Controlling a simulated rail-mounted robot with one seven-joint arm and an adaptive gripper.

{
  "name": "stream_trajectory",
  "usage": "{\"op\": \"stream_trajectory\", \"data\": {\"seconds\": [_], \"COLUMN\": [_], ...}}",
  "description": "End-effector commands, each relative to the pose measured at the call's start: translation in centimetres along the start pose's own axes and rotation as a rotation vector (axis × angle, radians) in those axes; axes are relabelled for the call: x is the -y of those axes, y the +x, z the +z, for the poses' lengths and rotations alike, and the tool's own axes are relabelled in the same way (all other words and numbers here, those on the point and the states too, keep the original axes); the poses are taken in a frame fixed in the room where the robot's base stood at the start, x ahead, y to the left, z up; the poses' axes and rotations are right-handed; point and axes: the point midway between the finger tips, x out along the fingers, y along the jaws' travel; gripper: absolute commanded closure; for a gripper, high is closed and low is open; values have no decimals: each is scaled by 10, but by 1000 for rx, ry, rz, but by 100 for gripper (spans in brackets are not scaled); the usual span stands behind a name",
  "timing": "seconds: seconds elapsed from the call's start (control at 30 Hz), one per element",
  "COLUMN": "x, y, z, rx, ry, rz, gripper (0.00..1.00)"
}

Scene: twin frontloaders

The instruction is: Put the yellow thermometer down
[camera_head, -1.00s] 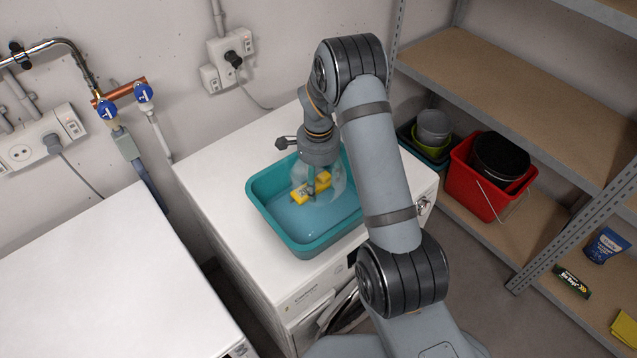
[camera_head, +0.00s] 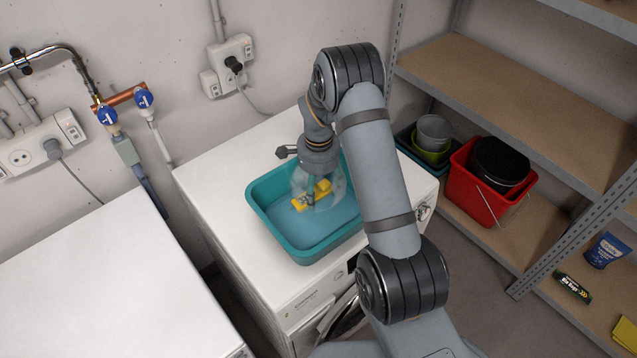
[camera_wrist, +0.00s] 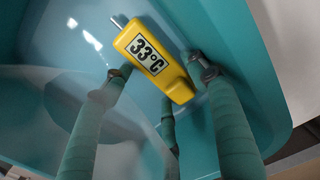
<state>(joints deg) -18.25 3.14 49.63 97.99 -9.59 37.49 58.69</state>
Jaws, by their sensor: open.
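The yellow thermometer (camera_head: 310,196) lies inside the teal basin (camera_head: 282,245), which holds bluish water. In the wrist view the thermometer (camera_wrist: 155,62) shows its display reading 33°C and its thin metal probe pointing up-left. My gripper (camera_head: 316,194) reaches down into the basin over it. In the wrist view its teal fingers are spread apart around the thermometer, with clear gaps on both sides of its body. The gripper is open. I cannot tell exactly how deep the thermometer sits in the water.
The basin stands on a white washing machine (camera_head: 232,212), with another white machine top (camera_head: 100,285) to the left. Its walls rise around my gripper. Shelves (camera_head: 500,85) at right hold a red bucket (camera_head: 478,190) and other tubs. Pipes and sockets line the wall.

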Motion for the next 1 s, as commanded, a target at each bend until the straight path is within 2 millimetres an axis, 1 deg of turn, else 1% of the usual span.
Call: {"op": "stream_trajectory", "data": {"seconds": [0.17,0.4,0.5,0.6,0.77,1.0], "x": [2,2,1,1,0,0], "y": [-23,-76,-95,-109,-121,-123], "z": [-1,-1,-1,-1,0,0], "rx": [-2,-2,-2,-2,0,0], "ry": [1,0,1,0,0,0], "rz": [-6,-6,-6,-4,-1,0], "gripper": [41,41,41,41,41,41]}}
